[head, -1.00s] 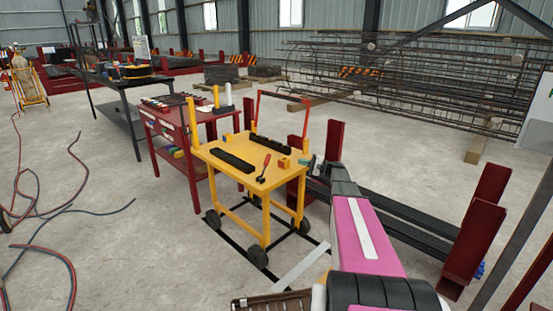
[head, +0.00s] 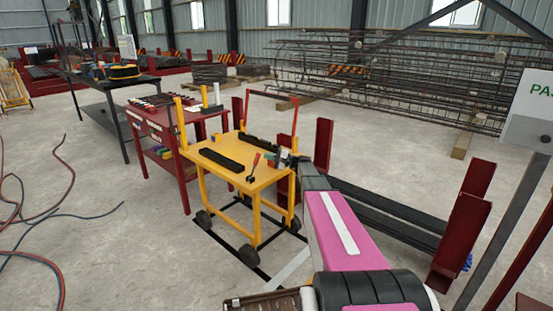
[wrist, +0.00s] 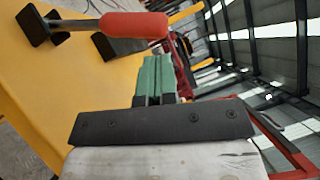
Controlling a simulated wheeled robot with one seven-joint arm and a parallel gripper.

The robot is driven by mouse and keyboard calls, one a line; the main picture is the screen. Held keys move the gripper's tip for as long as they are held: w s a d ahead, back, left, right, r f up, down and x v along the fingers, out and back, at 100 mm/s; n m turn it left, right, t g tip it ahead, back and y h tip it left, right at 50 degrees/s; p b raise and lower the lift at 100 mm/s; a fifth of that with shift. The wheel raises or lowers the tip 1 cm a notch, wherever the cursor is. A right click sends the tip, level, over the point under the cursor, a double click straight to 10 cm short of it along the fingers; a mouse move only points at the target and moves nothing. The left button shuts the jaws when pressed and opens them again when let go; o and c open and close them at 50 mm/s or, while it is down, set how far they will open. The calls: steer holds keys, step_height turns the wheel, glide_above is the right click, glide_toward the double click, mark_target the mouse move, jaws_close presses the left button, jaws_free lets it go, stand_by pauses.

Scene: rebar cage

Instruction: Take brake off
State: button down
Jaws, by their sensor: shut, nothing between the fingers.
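The yellow cart (head: 222,174) stands in the middle of the head view. A lever with a red handle (head: 256,160) and a dark base stands on its top near the right side; I take it to be the brake. My gripper (head: 284,158) is over the cart's right edge, just right of the lever. Its green fingers (wrist: 157,76) are together and empty, apart from the handle and below it in the wrist picture.
Black bars (head: 222,159) lie on the cart top, and a red push handle (head: 272,96) rises behind. A red tool table (head: 172,118) stands close at left. Red posts (head: 324,145) and dark beams (head: 385,208) are right. Hoses (head: 62,215) lie on open floor at left.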

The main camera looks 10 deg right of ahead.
steer(key=shift+s+a+r, duration=0.2)
steer(key=shift+s+a, duration=0.15)
steer(key=shift+a, duration=0.35)
steer(key=s+a+r+n+h, duration=0.3)
steer(key=s+a+n+h, duration=0.3)
steer(key=a, duration=0.4)
steer(key=shift+s+n+g, duration=0.4)
steer(key=shift+s+n, duration=0.35)
steer(key=shift+n, duration=0.65)
steer(key=shift+a, duration=0.15)
